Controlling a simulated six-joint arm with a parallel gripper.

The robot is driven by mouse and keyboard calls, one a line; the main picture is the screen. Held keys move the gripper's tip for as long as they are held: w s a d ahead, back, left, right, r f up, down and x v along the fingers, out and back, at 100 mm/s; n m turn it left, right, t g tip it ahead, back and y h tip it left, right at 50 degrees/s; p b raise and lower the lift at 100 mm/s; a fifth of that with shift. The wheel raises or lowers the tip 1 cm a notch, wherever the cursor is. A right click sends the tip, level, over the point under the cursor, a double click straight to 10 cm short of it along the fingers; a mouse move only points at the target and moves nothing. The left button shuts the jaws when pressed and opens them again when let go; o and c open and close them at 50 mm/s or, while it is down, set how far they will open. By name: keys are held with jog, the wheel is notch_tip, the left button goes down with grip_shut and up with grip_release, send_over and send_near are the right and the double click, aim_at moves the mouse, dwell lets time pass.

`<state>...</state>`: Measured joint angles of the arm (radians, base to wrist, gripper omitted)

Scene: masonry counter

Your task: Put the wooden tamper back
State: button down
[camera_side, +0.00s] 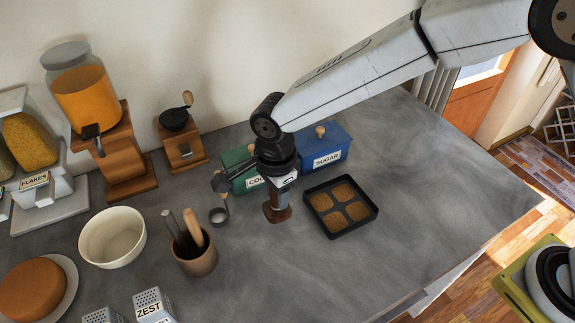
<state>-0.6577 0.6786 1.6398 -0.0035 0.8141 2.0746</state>
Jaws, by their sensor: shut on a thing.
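My gripper (275,187) is above the counter, left of the black square tray (343,234). It is shut on the wooden tamper (277,211), a dark brown piece that hangs below the jaws. Most of the tamper's upper part is hidden by the gripper. I cannot tell whether its foot touches the counter. A brown crock (199,262) with several utensil handles stands to the lower left of the gripper.
A green canister (238,166) and a blue SUGAR canister (325,153) stand behind my gripper. A cream bowl (112,238), a grinder (180,142) and jar dispensers (83,97) fill the left. The front-right counter (330,285) is clear.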

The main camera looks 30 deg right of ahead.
aim_at(275, 204)
jog(key=shift+w+f, duration=0.1)
jog(key=shift+w+a+f, duration=0.1)
jog(key=shift+f, duration=1.6)
jog(key=shift+f, duration=0.15)
jog(key=shift+c, duration=1.7)
grip_release()
notch_tip(275, 204, up, 12)
jog(key=shift+r, duration=0.15)
